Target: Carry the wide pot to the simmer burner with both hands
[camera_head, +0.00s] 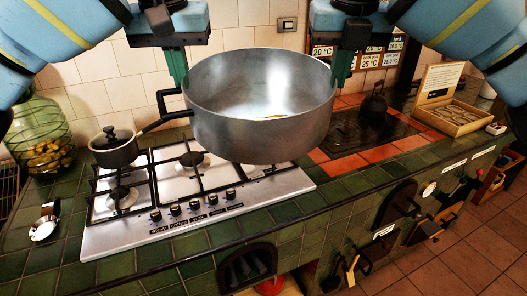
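The wide pot (262,135) is a large grey metal pot, held level or nearly so above the right part of the hob (205,214). A little food shows at its bottom. My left gripper (178,72) is at the pot's left side, its green finger down at the dark left handle (168,103). My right gripper (343,68) is at the right rim, and the right handle is hidden behind it. Both appear shut on the pot. The hob has several burners; a front left one (123,196) and a middle one (192,159) are bare. The knob labels are too small to read surely.
A small lidded saucepan (115,151) stands on the back left burner, its handle reaching toward the pot. A glass jar (42,140) stands at the left. A dark hotplate (365,132), a kettle (374,103) and a wooden box (452,114) lie to the right.

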